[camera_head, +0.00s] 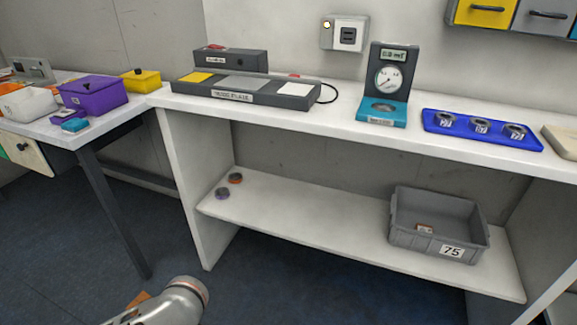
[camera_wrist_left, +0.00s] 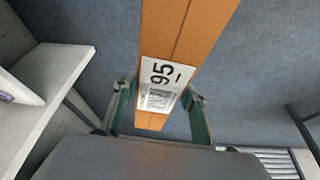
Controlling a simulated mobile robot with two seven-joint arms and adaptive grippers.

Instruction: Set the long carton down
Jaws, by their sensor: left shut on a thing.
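The long carton (camera_wrist_left: 185,35) is orange-brown with a lengthwise seam. It bears a white label (camera_wrist_left: 160,84) with the number 95 and a barcode, facing the left wrist camera. My left gripper (camera_wrist_left: 160,95) is shut on the carton, with one finger on each side near the label. The carton's far end runs out of the top of that view, over dark blue floor. In the head view, a small orange patch (camera_head: 138,298), likely the carton, shows beside my arm at the bottom. My right gripper is in neither view.
A white bench (camera_head: 340,125) holds a grey plate fixture (camera_head: 240,88), a gauge stand (camera_head: 388,85) and a blue tray (camera_head: 470,133) with rings. Its lower shelf (camera_head: 310,215) has a grey bin (camera_head: 440,220) marked 75, with free room to the left. A side table (camera_head: 125,112) stands left.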

